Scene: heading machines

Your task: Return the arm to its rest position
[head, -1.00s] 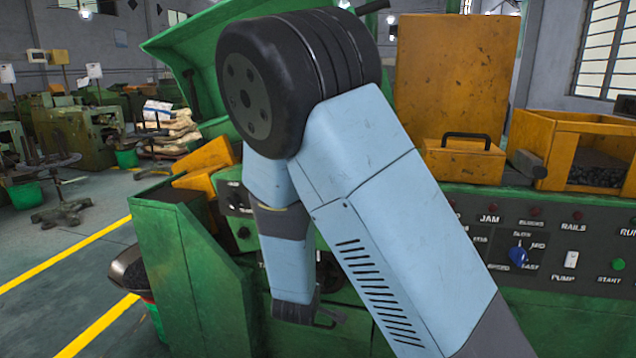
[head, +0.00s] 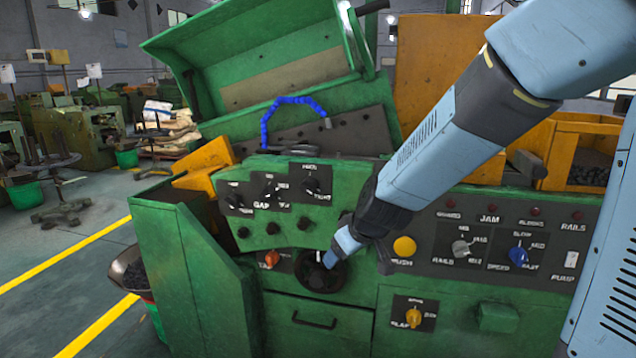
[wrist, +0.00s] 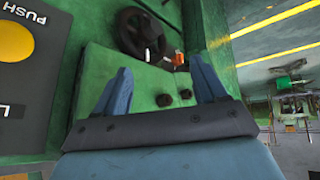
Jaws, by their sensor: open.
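My arm (head: 445,150) is pale blue and reaches in from the upper right in the head view, slanting down to the left. My gripper (head: 338,255) is at its lower end, in front of the green machine's panel and overlapping the black handwheel (head: 312,278). In the wrist view my gripper (wrist: 162,82) shows two blue fingers spread apart with nothing between them. The handwheel (wrist: 128,35) lies beyond the fingertips there, apart from them. I cannot tell the exact gap.
The green machine (head: 215,265) has a raised cover (head: 285,75), a blue hose (head: 290,103) and several knobs. A yellow push button (head: 404,246) is right of my gripper. An orange bin (head: 575,150) stands upper right. The floor at left (head: 60,250) is open.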

